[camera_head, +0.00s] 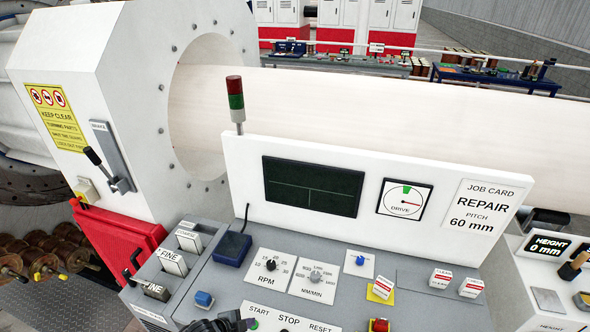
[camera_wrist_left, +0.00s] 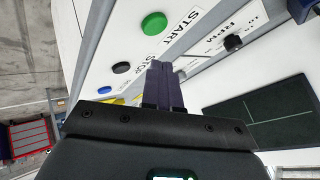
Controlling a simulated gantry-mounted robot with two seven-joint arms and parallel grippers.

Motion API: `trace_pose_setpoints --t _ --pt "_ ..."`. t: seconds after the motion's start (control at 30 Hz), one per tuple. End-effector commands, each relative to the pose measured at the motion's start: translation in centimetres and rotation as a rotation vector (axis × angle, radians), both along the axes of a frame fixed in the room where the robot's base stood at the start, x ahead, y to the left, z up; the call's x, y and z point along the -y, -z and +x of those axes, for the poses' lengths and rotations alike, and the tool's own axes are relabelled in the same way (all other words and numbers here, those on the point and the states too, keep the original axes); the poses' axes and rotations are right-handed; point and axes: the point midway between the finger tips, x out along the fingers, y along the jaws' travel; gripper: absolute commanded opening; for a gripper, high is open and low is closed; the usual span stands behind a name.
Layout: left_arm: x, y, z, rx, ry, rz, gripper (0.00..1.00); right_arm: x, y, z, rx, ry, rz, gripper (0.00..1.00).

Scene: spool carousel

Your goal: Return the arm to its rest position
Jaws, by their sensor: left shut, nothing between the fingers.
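My left gripper (camera_head: 240,323) shows at the bottom edge of the head view, low over the front of the grey control console (camera_head: 215,283). Its fingers are together and empty. In the left wrist view the closed fingers (camera_wrist_left: 165,85) appear over the panel near the START label (camera_wrist_left: 183,22) and the green button (camera_wrist_left: 153,23). I cannot tell whether the fingertips touch the panel. Most of the left arm is outside the head view. My right gripper is not in view.
The console carries an RPM knob (camera_head: 270,265), a blue button (camera_head: 204,299), a red button (camera_head: 380,325) and FINE blocks (camera_head: 173,262). An upright panel with a dark screen (camera_head: 313,186) and a red-green signal lamp (camera_head: 235,98) stand behind. A large pale roll (camera_head: 380,110) lies beyond.

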Motion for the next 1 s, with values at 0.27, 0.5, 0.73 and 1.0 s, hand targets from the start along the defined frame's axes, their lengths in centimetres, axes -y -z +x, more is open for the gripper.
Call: trace_pose_setpoints --t 0.27,0.5,0.73,1.0 --pt "2.6 7.2 -12.3 -0.150 0.007 -0.032 0.00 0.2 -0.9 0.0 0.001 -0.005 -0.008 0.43" --pt "3.4 3.6 -22.2 -0.236 -0.195 -0.002 0.00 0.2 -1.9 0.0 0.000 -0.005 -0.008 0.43" --pt "0.7 -5.8 -27.2 -0.342 -0.570 -0.025 0.00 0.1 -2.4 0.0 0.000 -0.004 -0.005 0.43" --pt "-2.6 -16.3 -29.2 -0.441 -0.975 -0.154 0.00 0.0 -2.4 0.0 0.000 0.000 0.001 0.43"
